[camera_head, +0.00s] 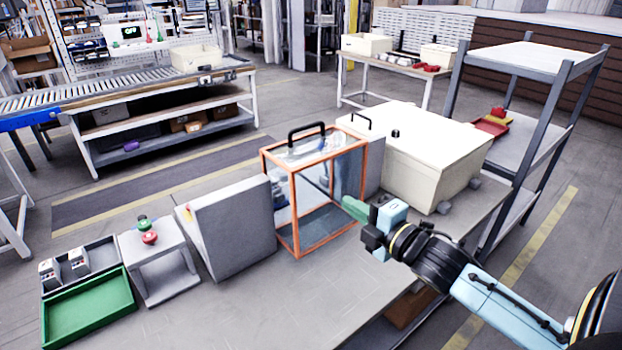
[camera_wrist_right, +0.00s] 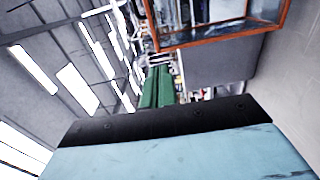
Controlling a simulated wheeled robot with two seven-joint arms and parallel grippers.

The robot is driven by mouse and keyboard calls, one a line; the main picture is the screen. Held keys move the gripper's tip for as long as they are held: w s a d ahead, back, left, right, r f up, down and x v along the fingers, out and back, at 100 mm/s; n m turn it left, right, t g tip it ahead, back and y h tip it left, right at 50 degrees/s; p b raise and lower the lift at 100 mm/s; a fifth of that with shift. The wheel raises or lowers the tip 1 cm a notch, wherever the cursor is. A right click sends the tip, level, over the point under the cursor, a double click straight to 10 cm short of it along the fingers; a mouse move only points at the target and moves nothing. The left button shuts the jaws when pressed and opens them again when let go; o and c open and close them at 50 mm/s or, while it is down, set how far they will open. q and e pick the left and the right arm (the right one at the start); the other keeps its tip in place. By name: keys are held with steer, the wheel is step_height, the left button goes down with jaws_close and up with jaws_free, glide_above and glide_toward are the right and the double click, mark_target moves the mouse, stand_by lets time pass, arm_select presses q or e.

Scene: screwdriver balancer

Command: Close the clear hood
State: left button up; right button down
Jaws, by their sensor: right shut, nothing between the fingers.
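The clear hood (camera_head: 318,190) is a box of see-through panels in an orange frame, with a black handle (camera_head: 306,130) on top. It stands upright on the grey table, its lower orange frame appearing to be at table level. Its orange frame also shows at the top of the right wrist view (camera_wrist_right: 225,38). My right gripper (camera_head: 354,208) is shut and empty, its green fingers close to the hood's right front side. Its fingers also show in the right wrist view (camera_wrist_right: 157,88). I cannot tell whether they touch the hood. My left gripper is not in view.
A grey slanted block (camera_head: 235,220) stands left of the hood, and a cream box (camera_head: 430,160) stands behind my right gripper. A stand with red and green buttons (camera_head: 155,255) and a green tray (camera_head: 88,308) are at far left. The front table middle is clear.

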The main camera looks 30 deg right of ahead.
mark_target(302, 173)
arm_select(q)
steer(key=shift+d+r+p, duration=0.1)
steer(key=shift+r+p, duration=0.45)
arm_select(e)
steer(key=w, duration=0.9)
steer(key=w+a, duration=0.1)
steer(key=w, duration=0.3)
steer(key=shift+w+f, duration=0.25)
steer(key=shift+w, duration=0.1)
